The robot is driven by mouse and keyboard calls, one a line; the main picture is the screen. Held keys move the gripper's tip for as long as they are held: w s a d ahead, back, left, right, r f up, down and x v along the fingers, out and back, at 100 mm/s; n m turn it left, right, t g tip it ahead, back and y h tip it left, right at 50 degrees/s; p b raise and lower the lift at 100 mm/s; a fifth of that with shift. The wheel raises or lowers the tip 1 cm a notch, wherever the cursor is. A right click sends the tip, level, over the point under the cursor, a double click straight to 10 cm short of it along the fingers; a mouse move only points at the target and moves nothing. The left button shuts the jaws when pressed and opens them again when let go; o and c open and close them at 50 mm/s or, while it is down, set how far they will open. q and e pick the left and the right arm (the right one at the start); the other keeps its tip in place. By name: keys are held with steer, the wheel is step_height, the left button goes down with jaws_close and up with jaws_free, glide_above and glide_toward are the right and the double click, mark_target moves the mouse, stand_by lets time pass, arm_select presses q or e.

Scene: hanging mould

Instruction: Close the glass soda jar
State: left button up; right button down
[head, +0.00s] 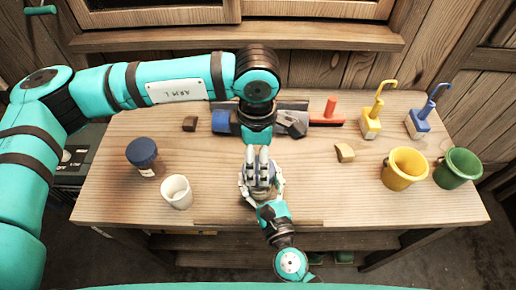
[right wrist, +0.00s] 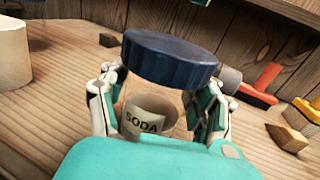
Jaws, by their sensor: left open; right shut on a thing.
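The glass soda jar (right wrist: 158,106) stands on the table and shows a "SODA" label in the right wrist view. A dark blue lid (right wrist: 170,57) sits over its mouth, slightly tilted in that view; I cannot tell if it is fully seated. My right gripper (right wrist: 160,100) is shut on the jar, with fingers on both sides of the glass. My left gripper (head: 257,160) is open above the jar in the head view, pointing down. Its fingers and the right ones largely hide the jar and lid there.
A blue-lidded jar (head: 143,155) and a white cup (head: 177,193) stand at left. A dark tool with a blue end (head: 221,121) lies behind. A red-handled tool (head: 330,108), a wooden block (head: 345,152), a yellow bucket (head: 404,170) and a green bucket (head: 458,168) are at right.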

arm_select(q)
steer(key=n, duration=0.2)
steer(key=r+n, duration=0.1)
steer(key=n, duration=0.2)
steer(key=shift+r+n, duration=0.3)
steer(key=shift+r, duration=0.1)
steer(key=n, duration=0.2)
steer(key=r+n, duration=0.1)
steer(key=n, duration=0.1)
steer(key=shift+a+r, duration=0.1)
steer(key=shift+f, duration=4.05)
